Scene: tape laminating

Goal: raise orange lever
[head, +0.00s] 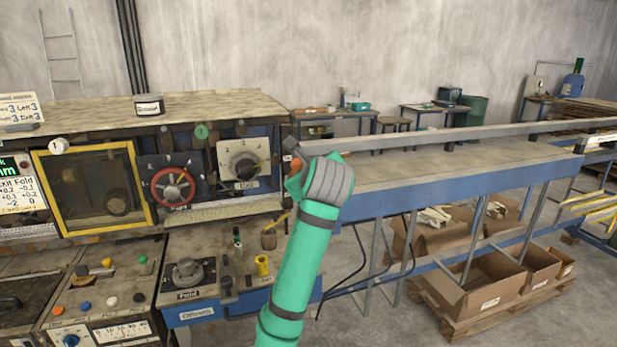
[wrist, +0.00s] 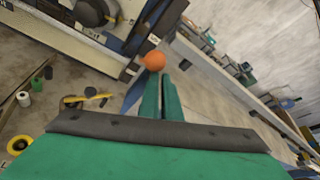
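The orange lever's round ball knob (wrist: 154,61) shows in the wrist view, just beyond my fingertips and slightly left of them. My gripper (wrist: 162,80) points toward the knob with its two green fingers close together and nothing visible between them. I cannot tell whether the fingertips touch the knob. In the head view, a small orange patch of the lever (head: 296,165) shows at the left edge of my wrist, at the right end of the machine. My wrist hides the rest of the lever and my fingers there.
The machine's dial (head: 243,164) and red handwheel (head: 173,184) are left of my wrist. A long blue-framed conveyor table (head: 440,172) extends right. Below, a yellow-topped post (head: 262,266) and a round black knob (head: 187,272) stand on the lower panel. Cardboard boxes (head: 490,292) sit under the table.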

